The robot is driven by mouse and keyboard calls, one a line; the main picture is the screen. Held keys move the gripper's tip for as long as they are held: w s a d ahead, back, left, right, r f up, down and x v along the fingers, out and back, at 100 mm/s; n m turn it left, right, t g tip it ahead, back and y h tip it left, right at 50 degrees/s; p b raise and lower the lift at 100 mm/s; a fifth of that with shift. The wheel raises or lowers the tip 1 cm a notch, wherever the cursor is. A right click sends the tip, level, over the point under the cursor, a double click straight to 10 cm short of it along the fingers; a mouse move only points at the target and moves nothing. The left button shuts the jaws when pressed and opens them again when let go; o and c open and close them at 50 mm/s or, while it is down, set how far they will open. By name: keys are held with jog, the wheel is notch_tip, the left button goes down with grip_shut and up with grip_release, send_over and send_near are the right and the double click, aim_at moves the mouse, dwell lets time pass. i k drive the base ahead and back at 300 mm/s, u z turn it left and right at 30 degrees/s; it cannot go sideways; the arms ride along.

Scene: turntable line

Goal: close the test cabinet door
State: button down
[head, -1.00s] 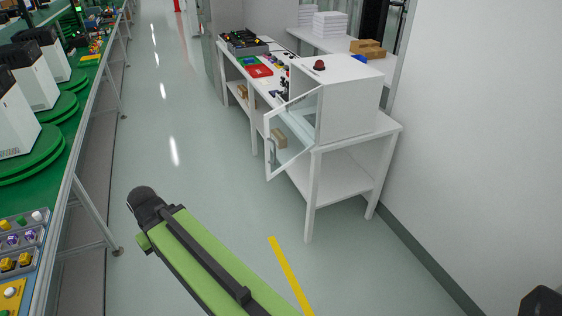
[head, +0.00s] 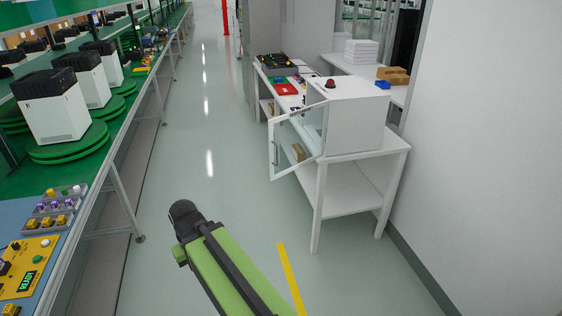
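The test cabinet (head: 368,125) is a white box on a white table to the right of centre, with a dark red knob on its top. Its door (head: 273,150), a white frame with a clear pane and a handle, stands open, swung out to the left over the table's edge. My green and black arm reaches up from the bottom of the picture, its dark end (head: 184,212) over the floor, left of the door and nearer to me, clear of it. No gripper fingers can be made out.
The white table (head: 350,202) under the cabinet has a lower shelf and legs. A long green turntable line (head: 117,190) with white machines runs along the left. Pale floor (head: 205,120) lies free between them. A white wall (head: 490,140) closes the right side.

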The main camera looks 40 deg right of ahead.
aim_at(273, 177)
jog(key=z, duration=0.15)
jog(key=i, duration=0.9)
jog(key=u, duration=0.1)
